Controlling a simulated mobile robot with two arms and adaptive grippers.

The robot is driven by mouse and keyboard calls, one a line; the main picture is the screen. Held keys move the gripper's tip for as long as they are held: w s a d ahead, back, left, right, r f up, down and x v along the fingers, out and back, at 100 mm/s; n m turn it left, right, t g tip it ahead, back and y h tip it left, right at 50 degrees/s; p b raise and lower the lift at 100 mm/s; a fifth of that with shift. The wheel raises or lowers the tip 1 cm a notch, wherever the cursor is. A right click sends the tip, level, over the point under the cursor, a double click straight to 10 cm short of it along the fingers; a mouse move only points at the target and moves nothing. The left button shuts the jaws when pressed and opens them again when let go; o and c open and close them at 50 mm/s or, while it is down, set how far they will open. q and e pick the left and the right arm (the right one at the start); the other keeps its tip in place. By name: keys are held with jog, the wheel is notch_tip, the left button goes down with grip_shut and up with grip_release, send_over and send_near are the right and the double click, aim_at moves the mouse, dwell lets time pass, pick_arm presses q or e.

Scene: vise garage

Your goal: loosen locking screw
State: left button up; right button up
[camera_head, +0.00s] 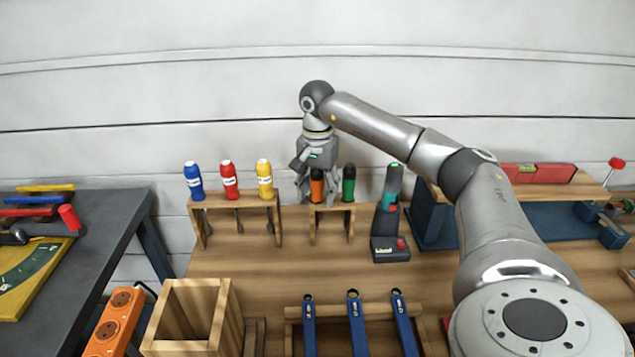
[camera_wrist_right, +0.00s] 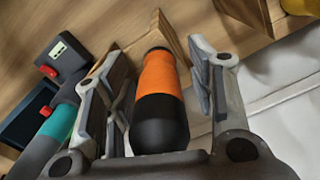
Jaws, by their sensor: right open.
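My right gripper (camera_head: 315,195) is at the small wooden rack (camera_head: 331,211) in the middle of the bench. Its fingers are open on either side of an orange and black screwdriver handle (camera_head: 317,184). In the right wrist view the gripper (camera_wrist_right: 160,62) has the orange and black handle (camera_wrist_right: 158,85) between its fingers, with gaps visible on both sides. The screwdriver is upright in the rack. A green and black screwdriver (camera_head: 348,184) stands right of it. I cannot make out a locking screw with certainty. My left gripper is not in view.
A cordless tool (camera_head: 390,215) stands right of the rack. Blue, red and yellow bottle-like handles (camera_head: 228,180) stand in a left rack. A blue vise (camera_head: 432,222) holds a wooden board with a red level (camera_head: 538,173). Blue wrenches (camera_head: 356,325) lie in front.

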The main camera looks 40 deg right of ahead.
jog(key=c, duration=1.1)
jog(key=shift+r+p, duration=5.6)
jog(key=shift+r, duration=0.75)
jog(key=o, duration=0.4)
jog(key=c, duration=0.4)
jog(key=shift+f, duration=0.1)
